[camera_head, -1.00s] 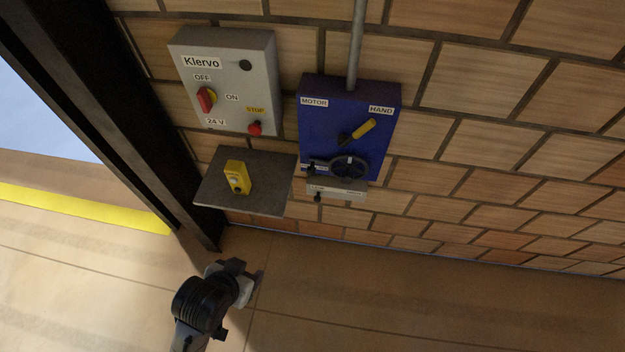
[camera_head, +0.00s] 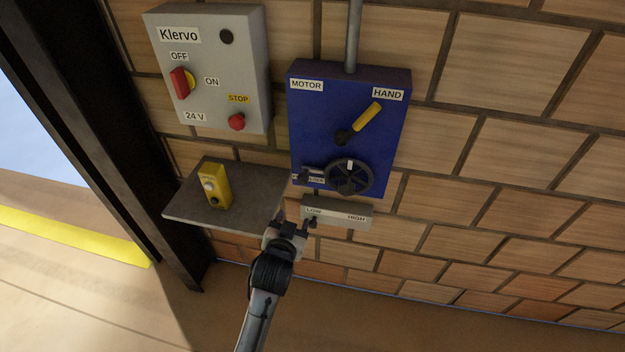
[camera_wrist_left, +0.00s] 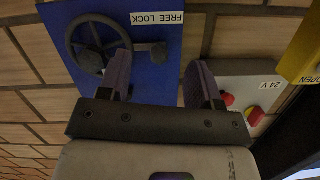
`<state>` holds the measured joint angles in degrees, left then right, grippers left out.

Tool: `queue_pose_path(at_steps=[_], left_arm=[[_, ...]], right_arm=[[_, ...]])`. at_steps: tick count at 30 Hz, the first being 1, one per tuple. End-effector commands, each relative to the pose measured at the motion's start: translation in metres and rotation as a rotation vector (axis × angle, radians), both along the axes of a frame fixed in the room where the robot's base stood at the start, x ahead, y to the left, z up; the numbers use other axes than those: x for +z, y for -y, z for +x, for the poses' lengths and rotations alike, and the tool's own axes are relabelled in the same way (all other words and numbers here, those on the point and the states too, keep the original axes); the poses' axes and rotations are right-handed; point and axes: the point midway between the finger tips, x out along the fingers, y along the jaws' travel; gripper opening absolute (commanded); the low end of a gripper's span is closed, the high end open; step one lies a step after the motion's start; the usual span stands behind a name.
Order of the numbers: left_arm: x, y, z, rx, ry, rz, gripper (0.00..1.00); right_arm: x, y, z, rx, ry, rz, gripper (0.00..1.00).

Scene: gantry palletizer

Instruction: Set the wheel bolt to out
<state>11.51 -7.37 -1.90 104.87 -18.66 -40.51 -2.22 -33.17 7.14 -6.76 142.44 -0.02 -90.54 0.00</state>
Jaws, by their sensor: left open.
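The wheel bolt (camera_head: 304,177) is a small dark knob at the left side of the black handwheel (camera_head: 349,178), low on the blue box (camera_head: 335,115). In the left wrist view the bolt (camera_wrist_left: 157,52) shows beside the wheel (camera_wrist_left: 97,43), by a FREE LOCK label (camera_wrist_left: 158,18). My left gripper (camera_head: 292,226) is open and empty, below the bolt in the head view. In the left wrist view the bolt appears between its two fingers (camera_wrist_left: 163,70), apart from both. How far the bolt stands out is hard to tell. My right gripper is not in view.
A LOW/HIGH bar (camera_head: 345,217) with a dark knob sits under the blue box, close to my left gripper. A grey shelf (camera_head: 255,190) carries a yellow button box (camera_head: 215,185). A grey Klervo box (camera_head: 215,70) and a yellow MOTOR/HAND lever (camera_head: 367,117) are above.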

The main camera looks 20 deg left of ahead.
Motion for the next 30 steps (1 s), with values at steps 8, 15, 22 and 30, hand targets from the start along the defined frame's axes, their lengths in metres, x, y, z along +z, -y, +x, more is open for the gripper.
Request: queue_pose_path(at_steps=[8,15,22,30], left_arm=[[0.032,0.003,0.006,-0.03,0.21,0.066,0.58],[0.035,0.002,0.03,-0.035,0.23,0.074,0.58],[0.034,-0.003,0.073,-0.034,0.228,0.073,0.58],[0.035,-0.007,0.117,-0.034,0.228,0.072,0.58]], right_arm=[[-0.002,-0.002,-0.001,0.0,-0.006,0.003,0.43],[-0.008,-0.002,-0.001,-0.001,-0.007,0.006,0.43],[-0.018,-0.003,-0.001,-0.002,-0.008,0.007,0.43],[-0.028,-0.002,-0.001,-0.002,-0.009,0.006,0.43]])
